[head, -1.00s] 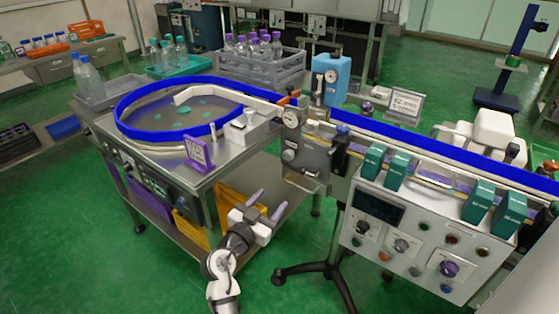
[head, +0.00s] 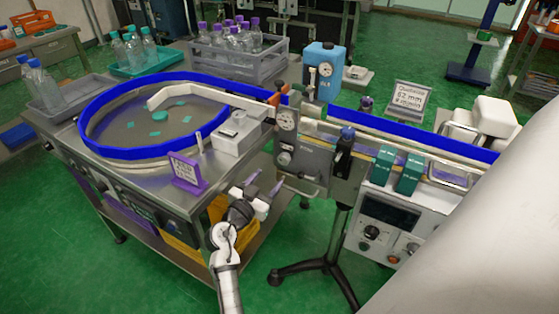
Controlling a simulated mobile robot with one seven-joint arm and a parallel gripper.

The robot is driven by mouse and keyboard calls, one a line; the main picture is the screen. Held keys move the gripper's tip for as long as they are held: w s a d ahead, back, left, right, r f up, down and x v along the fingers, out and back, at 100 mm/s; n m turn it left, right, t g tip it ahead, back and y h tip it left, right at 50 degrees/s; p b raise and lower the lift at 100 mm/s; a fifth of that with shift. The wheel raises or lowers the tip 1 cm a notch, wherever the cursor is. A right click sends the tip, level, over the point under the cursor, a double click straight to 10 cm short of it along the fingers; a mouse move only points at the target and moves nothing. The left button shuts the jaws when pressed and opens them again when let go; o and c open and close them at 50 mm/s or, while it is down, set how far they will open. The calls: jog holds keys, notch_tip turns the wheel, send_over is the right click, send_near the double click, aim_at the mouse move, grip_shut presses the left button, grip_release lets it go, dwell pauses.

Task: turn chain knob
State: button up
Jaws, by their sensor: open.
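The chain knob cannot be singled out, as labels are too small to read. A dark knob (head: 371,232) sits below the dark display on the white control box (head: 385,203) under the conveyor. Another knob (head: 412,248) is at its lower right, partly hidden by a large pale shape at the right edge. A round knob (head: 284,158) is on the grey conveyor-end housing (head: 308,162). My gripper (head: 265,182) is open and empty, its purple-tipped fingers apart. It is in front of the turntable's right side, left of the control box, and appears to touch nothing.
The blue-rimmed turntable (head: 150,153) stands left, with a purple sign (head: 187,172) at its front edge. The conveyor's blue rail (head: 420,137) runs right. A black tripod stand (head: 325,272) is below it. Green floor is open at lower left.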

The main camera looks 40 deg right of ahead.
aim_at(282, 162)
jog(key=p+x, duration=0.1)
jog(key=x, duration=0.7)
jog(key=shift+w+d+p, duration=0.15)
jog(key=shift+d+p, duration=0.1)
jog(key=shift+p, duration=0.15)
jog(key=c, duration=1)
